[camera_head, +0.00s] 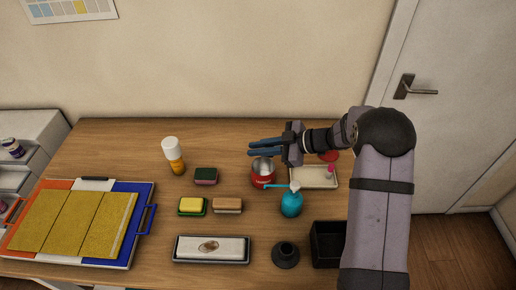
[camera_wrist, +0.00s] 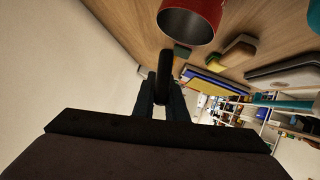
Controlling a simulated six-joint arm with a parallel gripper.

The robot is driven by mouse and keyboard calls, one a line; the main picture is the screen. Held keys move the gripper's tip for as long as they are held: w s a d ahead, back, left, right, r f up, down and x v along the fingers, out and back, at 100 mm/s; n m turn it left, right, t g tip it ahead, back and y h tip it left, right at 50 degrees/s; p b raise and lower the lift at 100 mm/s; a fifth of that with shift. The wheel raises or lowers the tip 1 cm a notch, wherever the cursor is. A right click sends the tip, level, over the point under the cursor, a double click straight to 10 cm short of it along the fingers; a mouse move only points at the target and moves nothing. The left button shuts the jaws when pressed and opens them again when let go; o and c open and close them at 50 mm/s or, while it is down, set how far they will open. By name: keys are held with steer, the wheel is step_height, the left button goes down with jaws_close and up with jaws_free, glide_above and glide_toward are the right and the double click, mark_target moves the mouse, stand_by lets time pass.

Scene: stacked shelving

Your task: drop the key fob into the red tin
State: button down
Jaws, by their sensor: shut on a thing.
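The red tin (camera_head: 263,181) stands upright on the table, open at the top, with an empty-looking interior where it shows. In the wrist view the tin (camera_wrist: 208,30) is at the top, its open mouth facing the camera side. My gripper (camera_head: 252,147) is above the tin's far side in the head view, its blue fingers pointing left. In the wrist view the fingers (camera_wrist: 164,92) are shut on a dark, slim thing, which I take to be the key fob (camera_wrist: 165,68). The fob looks apart from the tin. I cannot make it out in the head view.
A blue pump bottle (camera_head: 291,205) stands close to the tin's front right, its spout reaching towards the tin. A cream tray (camera_head: 318,180) is to the right. Sponges (camera_head: 192,206), a brush (camera_head: 228,205) and a white-capped bottle (camera_head: 172,155) are left. A black box (camera_head: 327,244) is front right.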

steer(key=shift+f+b, duration=0.35)
steer(key=shift+f, duration=0.3)
steer(key=c, duration=1.7)
jaws_free()
steer(key=b+v, duration=0.2)
steer(key=v, duration=0.5)
steer(key=shift+d+r, duration=0.15)
